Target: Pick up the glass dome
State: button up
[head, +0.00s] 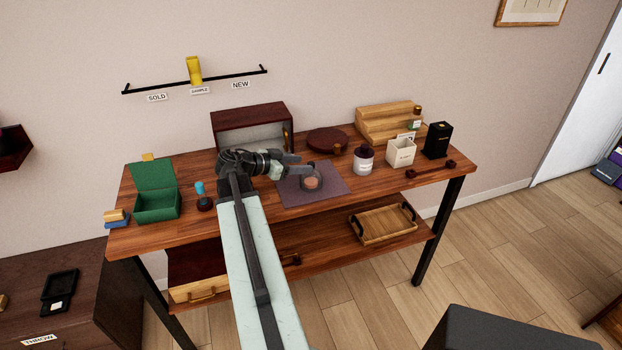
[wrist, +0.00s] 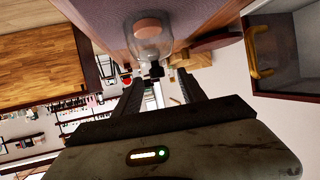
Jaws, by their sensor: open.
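The glass dome (head: 311,182) is small and clear, with a pinkish round thing under it. It stands on a purple-grey mat (head: 333,191) on the wooden table. The wrist view shows the dome (wrist: 147,45) sideways, with a dark knob on its top, beyond my fingertips. My gripper (head: 297,166) is open and empty, above the back part of the mat, up and slightly left of the dome in the head view. In the wrist view my gripper (wrist: 158,84) has its two fingers spread, with the knob between their lines. The fingers seem apart from the dome.
A dark red open-fronted box (head: 251,127) stands behind my arm. A round dark red board (head: 328,140) lies behind the mat. A white jar (head: 364,160) and a cream box (head: 401,153) stand right of it. A green open box (head: 157,206) is at left. The mat's right side is clear.

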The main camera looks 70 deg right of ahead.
jog(key=b+x, duration=0.2)
jog(key=x, duration=0.5)
jog(key=shift+s+d+f, duration=0.15)
jog(key=shift+s, duration=0.25)
grip_shut()
